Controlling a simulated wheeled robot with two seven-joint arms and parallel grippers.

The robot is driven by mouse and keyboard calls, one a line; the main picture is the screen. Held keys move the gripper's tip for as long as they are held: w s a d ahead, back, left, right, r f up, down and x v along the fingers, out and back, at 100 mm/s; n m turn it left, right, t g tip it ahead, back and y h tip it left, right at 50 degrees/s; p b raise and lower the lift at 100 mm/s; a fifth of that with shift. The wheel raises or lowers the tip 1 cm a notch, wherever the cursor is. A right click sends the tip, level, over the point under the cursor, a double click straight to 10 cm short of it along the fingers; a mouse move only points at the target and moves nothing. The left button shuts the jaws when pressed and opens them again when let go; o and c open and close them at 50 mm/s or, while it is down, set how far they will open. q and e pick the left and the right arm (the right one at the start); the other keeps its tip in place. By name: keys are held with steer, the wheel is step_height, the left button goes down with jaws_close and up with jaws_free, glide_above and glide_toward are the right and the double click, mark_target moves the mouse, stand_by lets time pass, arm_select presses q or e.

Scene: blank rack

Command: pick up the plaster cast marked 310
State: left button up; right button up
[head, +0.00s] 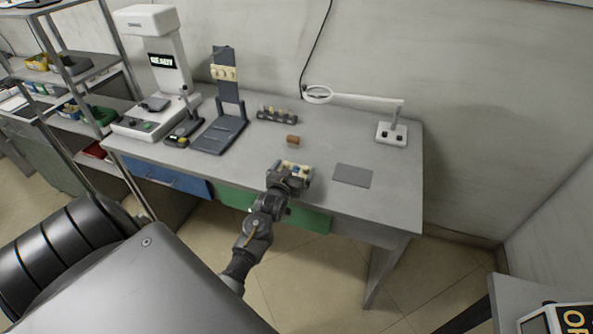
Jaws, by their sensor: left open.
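No mark reading 310 is legible at this size. Small cream pieces (297,168) that look like plaster casts sit near the table's front, just beyond my left gripper and partly hidden by it. Other cream pieces (224,73) sit on the upright dark stand (227,110). My left gripper (290,178) is open at the front edge of the table, close to the nearer cream pieces; I cannot tell whether it touches them. My right gripper is not in view.
On the grey table (330,142) are a small brown block (293,140), a dark rack with small pieces (277,115), a flat grey mat (352,175), a magnifier lamp (392,133) and a white instrument (160,60). Shelves stand left. The table's right part is mostly clear.

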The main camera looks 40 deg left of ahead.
arm_select(q)
steer(key=c, duration=0.7)
steer(key=shift+c, duration=1.1)
steer(key=shift+r, duration=0.2)
steer(key=shift+r, duration=0.6)
steer(key=s+a+r+b, duration=0.1)
steer(key=s+a+r, duration=0.5)
steer(key=s+r, duration=0.5)
steer(key=shift+s+r+b, duration=0.25)
steer(key=shift+s+b, duration=0.15)
steer(key=shift+s, duration=0.45)
